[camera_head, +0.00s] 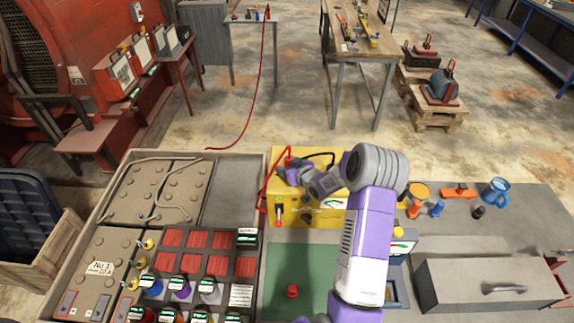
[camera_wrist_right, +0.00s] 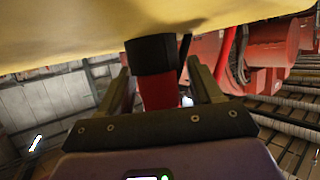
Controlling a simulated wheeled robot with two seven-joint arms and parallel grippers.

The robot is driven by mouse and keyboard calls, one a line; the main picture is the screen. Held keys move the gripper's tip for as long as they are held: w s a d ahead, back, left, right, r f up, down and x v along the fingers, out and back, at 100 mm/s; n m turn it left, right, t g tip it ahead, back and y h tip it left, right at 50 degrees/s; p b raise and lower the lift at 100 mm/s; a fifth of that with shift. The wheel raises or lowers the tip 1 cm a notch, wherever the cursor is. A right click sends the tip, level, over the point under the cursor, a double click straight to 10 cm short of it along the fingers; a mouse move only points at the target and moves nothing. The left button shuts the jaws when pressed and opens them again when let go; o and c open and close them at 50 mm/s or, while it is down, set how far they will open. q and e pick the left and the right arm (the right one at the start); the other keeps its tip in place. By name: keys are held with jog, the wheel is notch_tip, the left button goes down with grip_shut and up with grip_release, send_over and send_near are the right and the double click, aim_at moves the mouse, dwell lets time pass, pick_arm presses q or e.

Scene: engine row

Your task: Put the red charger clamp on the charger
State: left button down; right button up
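The yellow charger (camera_head: 318,222) stands at the back middle of the workbench, with a dial on its front. A red cable loops up along its left side, and a black cable arches over its top. My right gripper (camera_head: 286,172) is at the charger's top left, beside the red cable. In the right wrist view its two fingers (camera_wrist_right: 160,85) stand apart, with a red piece with a black collar (camera_wrist_right: 157,88), apparently the red clamp, between them. Gaps show beside this piece. The charger's yellow body (camera_wrist_right: 60,35) fills the top of that view. My left gripper is not in view.
A tray of batteries and colored caps (camera_head: 262,165) lies left of the charger. A green mat (camera_head: 285,265) is in front. My right arm hides some of the bench.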

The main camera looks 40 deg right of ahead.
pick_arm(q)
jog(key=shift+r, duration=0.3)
pick_arm(e)
jog(key=shift+r, duration=0.25)
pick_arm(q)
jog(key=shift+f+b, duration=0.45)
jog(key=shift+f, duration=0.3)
pick_arm(e)
jog(key=v, duration=1)
jog(key=shift+s, duration=0.3)
jog(key=shift+s+r, duration=0.25)
jog(key=shift+s, duration=0.45)
